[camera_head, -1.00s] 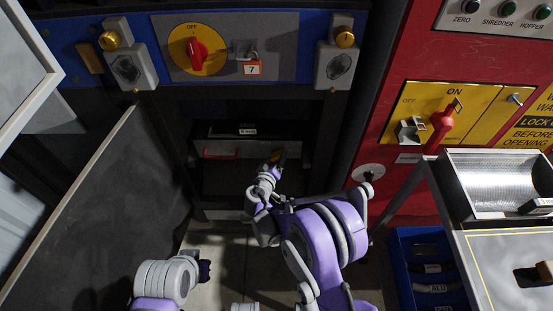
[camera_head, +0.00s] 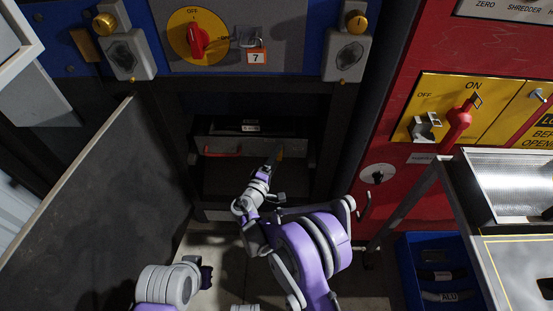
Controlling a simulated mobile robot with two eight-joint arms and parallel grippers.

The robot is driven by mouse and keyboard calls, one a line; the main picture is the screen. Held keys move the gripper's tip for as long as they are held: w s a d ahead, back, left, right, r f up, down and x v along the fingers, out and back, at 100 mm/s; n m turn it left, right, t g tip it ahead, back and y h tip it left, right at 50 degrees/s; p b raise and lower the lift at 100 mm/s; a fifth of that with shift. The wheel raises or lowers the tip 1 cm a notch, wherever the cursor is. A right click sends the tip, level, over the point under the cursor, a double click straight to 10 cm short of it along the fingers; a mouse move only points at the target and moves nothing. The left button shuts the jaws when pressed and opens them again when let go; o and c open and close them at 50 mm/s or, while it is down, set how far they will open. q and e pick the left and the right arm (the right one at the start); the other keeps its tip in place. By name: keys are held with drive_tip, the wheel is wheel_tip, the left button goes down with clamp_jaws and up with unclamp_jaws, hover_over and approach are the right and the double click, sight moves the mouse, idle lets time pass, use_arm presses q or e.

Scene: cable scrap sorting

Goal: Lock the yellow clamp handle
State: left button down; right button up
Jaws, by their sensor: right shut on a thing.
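The yellow clamp handle (camera_head: 280,153) shows as a small yellowish piece at the right of a grey panel (camera_head: 315,149) inside the dark open cabinet. My right gripper (camera_head: 273,161) reaches up into the cabinet and is shut on this handle. The fingers are small and dark here, and they hide part of the handle. I cannot make out the handle's exact angle. A red handle (camera_head: 222,151) lies level on the same panel, to the left of the gripper.
The cabinet door (camera_head: 90,190) stands open at the left. Above are a red rotary switch (camera_head: 196,41) and a tag marked 7 (camera_head: 257,57). At the right are a red lever (camera_head: 456,125), a metal tray (camera_head: 512,185) and a blue bin (camera_head: 408,278).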

drive_tip(key=shift+n, duration=0.5)
drive_tip(key=o, duration=1.2)
drive_tip(key=shift+o, duration=0.2)
drive_tip(key=shift+s, duration=0.1)
drive_tip(key=v, duration=1)
drive_tip(key=shift+s+a+f+p, duration=0.25)
drive_tip(key=shift+p, duration=0.15)
